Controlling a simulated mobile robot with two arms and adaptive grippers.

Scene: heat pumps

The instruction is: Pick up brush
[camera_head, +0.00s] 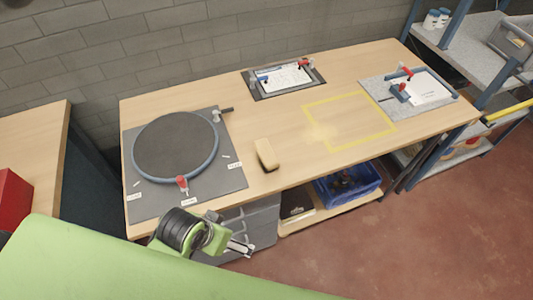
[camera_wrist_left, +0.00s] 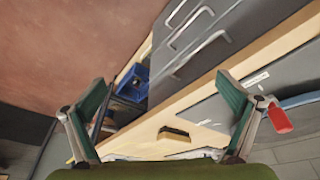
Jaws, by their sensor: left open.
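The brush (camera_head: 266,154) is a small block with a pale tan top and a dark side, lying on the wooden workbench (camera_head: 290,140) right of the round turntable. It also shows in the left wrist view (camera_wrist_left: 174,134), low between the fingers and apart from them. My left gripper (camera_head: 242,248) is in front of the bench's front edge, nearer to me than the brush. In the left wrist view its two green-padded fingers (camera_wrist_left: 161,80) are spread wide, with nothing between the pads. My right gripper is not in view.
Two clamped boards with paper (camera_head: 286,77) (camera_head: 428,88) lie farther back and right. A yellow-taped square (camera_head: 350,120) is empty. Drawers (camera_head: 255,222) and a blue crate (camera_head: 347,187) are below.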

